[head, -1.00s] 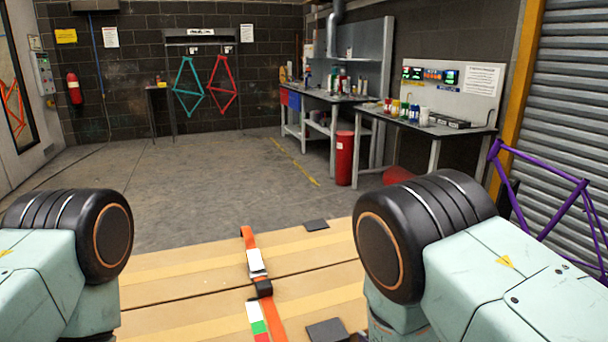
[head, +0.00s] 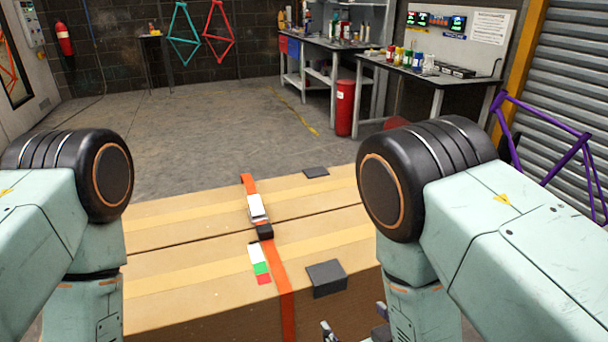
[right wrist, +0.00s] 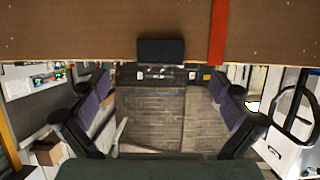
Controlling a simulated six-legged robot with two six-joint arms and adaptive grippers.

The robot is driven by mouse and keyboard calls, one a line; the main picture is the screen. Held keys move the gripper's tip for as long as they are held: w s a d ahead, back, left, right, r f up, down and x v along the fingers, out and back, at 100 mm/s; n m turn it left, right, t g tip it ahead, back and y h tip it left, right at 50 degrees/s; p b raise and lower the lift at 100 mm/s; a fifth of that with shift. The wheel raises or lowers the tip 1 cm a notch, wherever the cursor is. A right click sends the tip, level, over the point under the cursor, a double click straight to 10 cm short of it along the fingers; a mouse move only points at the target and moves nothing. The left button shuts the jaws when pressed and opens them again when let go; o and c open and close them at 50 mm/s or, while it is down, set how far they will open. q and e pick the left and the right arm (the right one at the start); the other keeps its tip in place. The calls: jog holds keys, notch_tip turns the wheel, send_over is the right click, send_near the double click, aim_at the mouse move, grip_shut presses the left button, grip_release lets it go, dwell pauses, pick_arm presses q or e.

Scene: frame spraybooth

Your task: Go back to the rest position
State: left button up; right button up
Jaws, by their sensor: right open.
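My right gripper (head: 355,326) shows at the bottom edge of the head view, just in front of the near face of a large cardboard box (head: 190,300). In the right wrist view its two fingers (right wrist: 160,100) stand wide apart with nothing between them. The box (right wrist: 80,35) fills the top of that view, with a black pad (right wrist: 161,50) at its edge. I cannot tell whether the gripper touches the box. My left arm is folded at the left of the head view; its gripper is out of the picture.
An orange strap (head: 280,280) with a buckle crosses the box, beside a white, green and red label (head: 259,265). Open floor (head: 200,140) lies beyond. Benches (head: 430,75), a red cylinder (head: 345,108) and a purple frame (head: 548,150) stand right.

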aim_at(340, 280)
jog(key=w+a, duration=0.1)
jog(key=w, duration=0.1)
jog(key=w+a, duration=0.1)
jog(key=w, duration=0.2)
jog(key=w+a, duration=0.1)
jog(key=w, duration=0.2)
jog(key=shift+w+f, duration=0.1)
jog(key=shift+w, duration=0.1)
jog(key=shift+w+f+b, duration=0.25)
jog(key=shift+b, duration=0.05)
jog(key=shift+d+f+b, duration=0.1)
jog(key=shift+b, duration=0.3)
jog(key=b, duration=0.2)
jog(key=d+b, duration=0.1)
jog(key=b, duration=0.1)
jog(key=shift+w+d+b, duration=0.2)
jog(key=shift+w+b, duration=0.1)
jog(key=shift+b, duration=0.1)
jog(key=shift+d+b, duration=0.3)
jog(key=shift+b, duration=0.5)
jog(key=shift+d, duration=0.1)
